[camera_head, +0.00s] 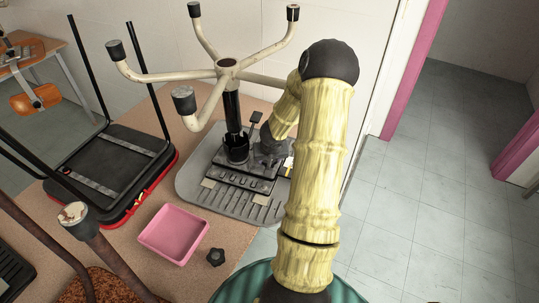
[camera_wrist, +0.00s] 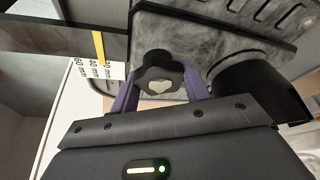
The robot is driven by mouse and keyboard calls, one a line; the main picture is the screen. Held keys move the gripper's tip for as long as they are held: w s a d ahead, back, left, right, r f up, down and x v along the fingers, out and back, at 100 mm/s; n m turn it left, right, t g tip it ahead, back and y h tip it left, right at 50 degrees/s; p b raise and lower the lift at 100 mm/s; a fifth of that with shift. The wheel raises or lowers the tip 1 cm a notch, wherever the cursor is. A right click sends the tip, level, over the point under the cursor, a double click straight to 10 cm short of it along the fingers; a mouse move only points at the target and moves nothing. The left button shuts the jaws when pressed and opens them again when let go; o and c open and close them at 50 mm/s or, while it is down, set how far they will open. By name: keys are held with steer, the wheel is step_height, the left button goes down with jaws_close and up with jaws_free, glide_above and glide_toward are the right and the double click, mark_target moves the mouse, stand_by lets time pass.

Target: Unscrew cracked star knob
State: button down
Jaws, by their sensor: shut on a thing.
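The cracked star knob (camera_wrist: 160,75) is black with a pale broken patch on its face. It shows in the wrist view beside a grey plate (camera_wrist: 205,62). My gripper (camera_wrist: 160,84) has its purple fingers closed on the knob from both sides. In the head view my arm reaches down to the upturned chair's mechanism (camera_head: 232,182), and the knob and fingertips are hidden there. A second, loose black star knob (camera_head: 215,257) lies on the tabletop near the pink tray (camera_head: 172,234), which looks empty.
The upturned chair's five-armed base (camera_head: 229,66) stands above the mechanism, close left of my arm. A black seat frame with red edging (camera_head: 112,165) and upright bars is further left. A rusty tube (camera_head: 100,245) is at front left. Tiled floor (camera_head: 420,190) at right is clear.

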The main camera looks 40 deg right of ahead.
steer(key=shift+r+n+y+p, duration=0.15)
steer(key=shift+n+y+p, duration=0.25)
steer(key=shift+n, duration=0.5)
steer(key=shift+s+d+n+t+y+p, duration=0.1)
steer(key=shift+n+t+y+p, duration=0.3)
steer(key=shift+n, duration=0.8)
steer(key=shift+n, duration=0.3)
steer(key=shift+f+n+y, duration=0.2)
steer(key=shift+n+y, duration=0.2)
steer(key=shift+n, duration=0.4)
steer(key=n+y+b, duration=0.1)
steer(key=n, duration=0.3)
steer(key=shift+y+b, duration=0.3)
steer(key=shift+n+g+y, duration=0.3)
steer(key=shift+n+g, duration=0.1)
steer(key=shift+n, duration=0.7)
